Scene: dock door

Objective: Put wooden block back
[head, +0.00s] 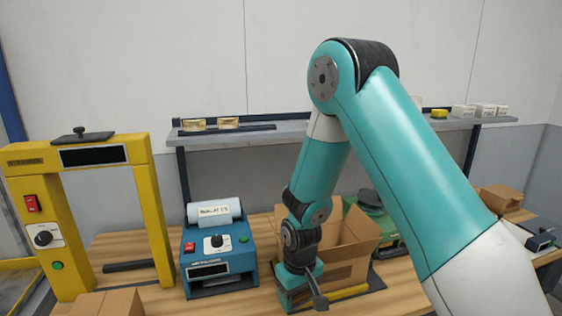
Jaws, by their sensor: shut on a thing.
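My gripper (317,299) is low over the front of the wooden bench, just in front of an open cardboard box (350,262). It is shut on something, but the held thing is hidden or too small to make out. I cannot clearly pick out a wooden block in this view. A yellow strip (347,293) lies on a dark mat beside the gripper, at the foot of the box.
A blue machine (217,257) with a white roll and a yellow strapper frame (60,222) stand to the left. A closed carton (108,303) is at the front left. A green machine (379,220) is behind the box. A shelf (273,138) runs along the wall.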

